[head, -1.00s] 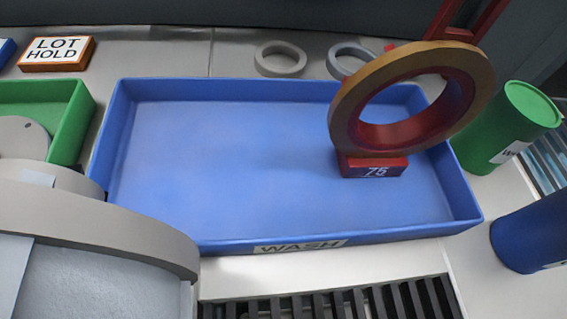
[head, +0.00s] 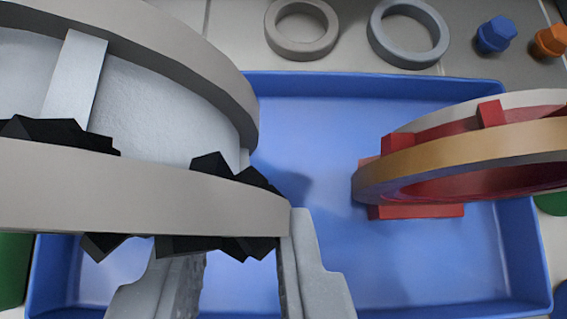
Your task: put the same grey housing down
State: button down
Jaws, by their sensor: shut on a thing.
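The grey housing (head: 150,190), a large round body with pale grey rims and a lighter inner face, fills the left of the view, close to the camera. My gripper (head: 235,255) is at its lower edge, with pale fingers on the near side, shut on it. Black jagged pieces (head: 230,170) show along the housing's rims. The housing is over the left part of the blue tray (head: 400,85). A shadow falls on the tray floor beside it. The housing's underside is hidden, so I cannot tell whether it touches the tray.
A red and tan ring with a red block (head: 415,211) occupies the tray's right side. Two grey rings (head: 302,50) (head: 408,60), a blue knob (head: 496,34) and an orange knob (head: 551,41) lie behind the tray. The tray's middle floor is bare.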

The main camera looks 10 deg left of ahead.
jog(key=f, duration=0.1)
jog(key=w+f, duration=0.1)
jog(key=f, duration=0.1)
jog(key=shift+f+b, duration=0.25)
jog(key=shift+b, duration=0.1)
jog(key=c, duration=1.3)
grip_release()
jog(key=shift+s, duration=0.1)
jog(key=p+v, duration=0.1)
jog(key=v, duration=1.1)
jog(key=shift+d, duration=0.1)
